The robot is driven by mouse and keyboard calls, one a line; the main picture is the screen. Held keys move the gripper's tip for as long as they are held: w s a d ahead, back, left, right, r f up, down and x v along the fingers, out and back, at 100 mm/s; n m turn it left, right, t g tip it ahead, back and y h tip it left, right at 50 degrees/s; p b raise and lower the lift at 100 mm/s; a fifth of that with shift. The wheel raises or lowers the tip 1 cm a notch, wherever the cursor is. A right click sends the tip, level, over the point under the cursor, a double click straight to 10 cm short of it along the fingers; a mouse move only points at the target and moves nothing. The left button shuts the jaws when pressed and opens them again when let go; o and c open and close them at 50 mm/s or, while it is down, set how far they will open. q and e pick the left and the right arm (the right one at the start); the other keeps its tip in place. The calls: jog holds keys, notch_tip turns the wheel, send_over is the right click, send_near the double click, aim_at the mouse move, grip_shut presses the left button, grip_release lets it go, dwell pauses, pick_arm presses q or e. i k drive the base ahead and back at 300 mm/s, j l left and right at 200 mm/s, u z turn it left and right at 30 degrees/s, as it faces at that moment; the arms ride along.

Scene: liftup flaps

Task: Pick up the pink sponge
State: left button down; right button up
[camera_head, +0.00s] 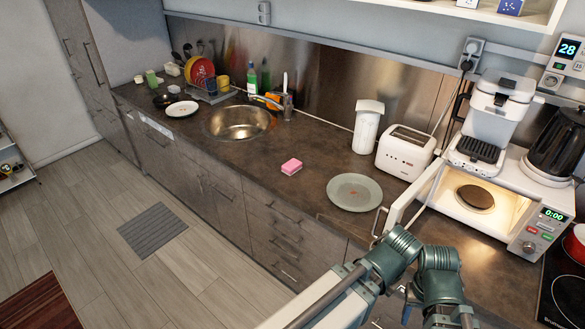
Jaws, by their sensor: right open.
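The pink sponge (291,166) lies flat on the dark countertop (245,158), between the sink and a grey-green plate. Nothing touches it. My right gripper (436,308) is at the bottom edge of the view, to the right of and nearer than the sponge. It is open and well apart from the sponge; its fingers are partly cut off by the frame. My left gripper is not in view.
The plate (354,192) lies right of the sponge. A microwave (527,215) with its door open stands farther right. A toaster (405,152) and white canister (367,127) stand behind. The round sink (238,123) is left. The counter around the sponge is clear.

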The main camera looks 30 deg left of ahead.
aim_at(291, 167)
jog(key=i+j, duration=0.15)
jog(key=j, duration=0.25)
jog(key=i+j, duration=0.2)
jog(key=j, duration=0.2)
jog(key=i+j+z, duration=0.1)
jog(key=j, duration=0.3)
jog(key=i+j, duration=0.2)
jog(key=j, duration=0.2)
jog(key=i+j, duration=0.15)
jog(key=j, duration=0.25)
jog(key=i+j+z, duration=0.1)
jog(key=j, duration=0.3)
